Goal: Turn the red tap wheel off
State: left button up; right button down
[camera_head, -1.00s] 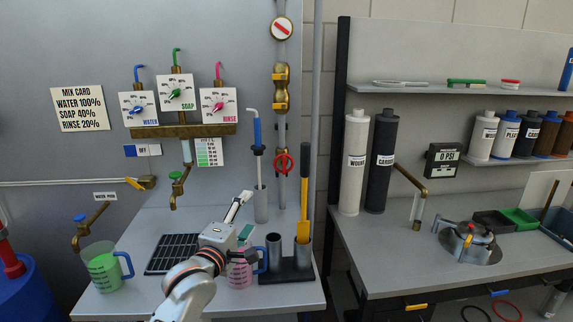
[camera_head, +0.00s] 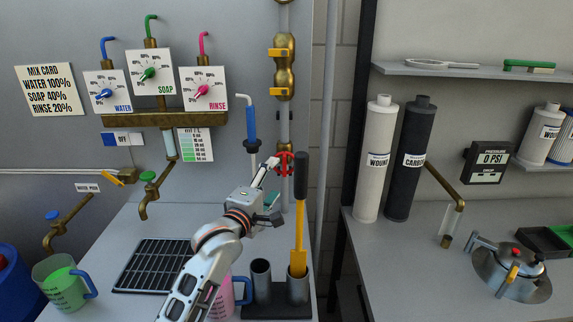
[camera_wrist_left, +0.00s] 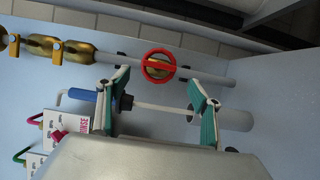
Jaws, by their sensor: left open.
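The red tap wheel (camera_head: 285,163) sits on the vertical grey pipe at the back wall, partly covered by my gripper in the head view. In the left wrist view the red wheel (camera_wrist_left: 158,66) is a ring with a crossbar, beyond the fingertips and roughly between them. My left gripper (camera_head: 268,172) is open, its fingers reaching up toward the wheel. In the left wrist view the two teal-padded fingers (camera_wrist_left: 162,88) stand wide apart with nothing gripped. Contact with the wheel cannot be told. My right gripper is not in view.
A blue-handled pump (camera_head: 252,125) stands just left of the wheel. A yellow tool with a black handle (camera_head: 299,215) stands upright close on the right in a metal holder (camera_head: 262,280). A pink jug (camera_head: 236,292) is partly behind my arm. A black grid (camera_head: 150,265) lies left.

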aim_at(283, 167)
pick_arm(q)
jog(key=shift+x, duration=3.6)
jog(key=shift+s, duration=0.1)
jog(key=c, duration=0.9)
